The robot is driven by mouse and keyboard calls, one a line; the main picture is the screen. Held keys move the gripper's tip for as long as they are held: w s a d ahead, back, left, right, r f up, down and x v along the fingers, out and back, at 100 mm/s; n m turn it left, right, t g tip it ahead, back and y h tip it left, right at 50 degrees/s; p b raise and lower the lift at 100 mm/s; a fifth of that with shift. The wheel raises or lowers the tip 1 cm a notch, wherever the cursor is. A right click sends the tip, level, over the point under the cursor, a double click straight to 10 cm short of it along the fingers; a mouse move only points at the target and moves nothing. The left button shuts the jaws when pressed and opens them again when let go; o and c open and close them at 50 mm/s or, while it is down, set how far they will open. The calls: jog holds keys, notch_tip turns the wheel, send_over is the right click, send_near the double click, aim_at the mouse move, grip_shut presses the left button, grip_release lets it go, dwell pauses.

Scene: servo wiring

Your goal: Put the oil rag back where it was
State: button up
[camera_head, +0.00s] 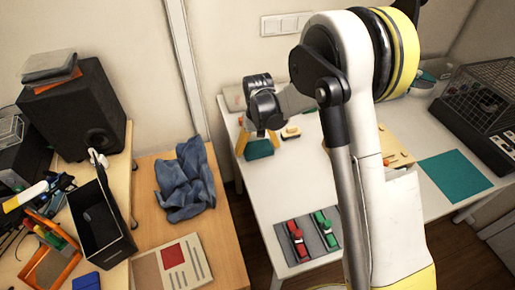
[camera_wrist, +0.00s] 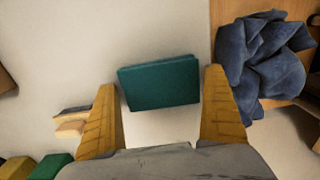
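A crumpled dark blue cloth (camera_head: 185,182), the only thing here that looks like a rag, lies on the wooden tabletop left of the white table. It also shows at the upper right of the wrist view (camera_wrist: 262,58). My gripper (camera_head: 257,145) is over the back left part of the white table, apart from the cloth. Its yellow fingers are spread wide in the wrist view (camera_wrist: 160,85). A teal block-like thing (camera_wrist: 160,83) shows between them, with gaps on both sides. I cannot tell its height above the table.
Red (camera_head: 297,240) and green (camera_head: 326,229) tools lie on a grey mat at the white table's front. A teal mat (camera_head: 455,175) lies at right near a caged black device (camera_head: 480,105). An open black box (camera_head: 102,225) and a speaker (camera_head: 80,110) stand at left.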

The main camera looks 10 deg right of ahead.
aim_at(258, 147)
jog(key=shift+r, duration=0.1)
notch_tip(258, 147, up, 12)
jog(key=p, duration=0.5)
jog(key=s+d+r+m+t, duration=0.1)
jog(key=s+d+r+t, duration=0.15)
jog(key=s+r, duration=0.35)
jog(key=s+d+r+t, duration=0.1)
jog(key=s+d+r, duration=0.3)
jog(key=r, duration=0.4)
jog(key=s+d+r+m+t, duration=0.1)
jog(key=s+d+t, duration=0.2)
jog(key=s, duration=1.1)
jog(key=shift+s+d+r+t, duration=0.2)
jog(key=shift+s+d+t, duration=0.15)
jog(key=shift+d, duration=1.05)
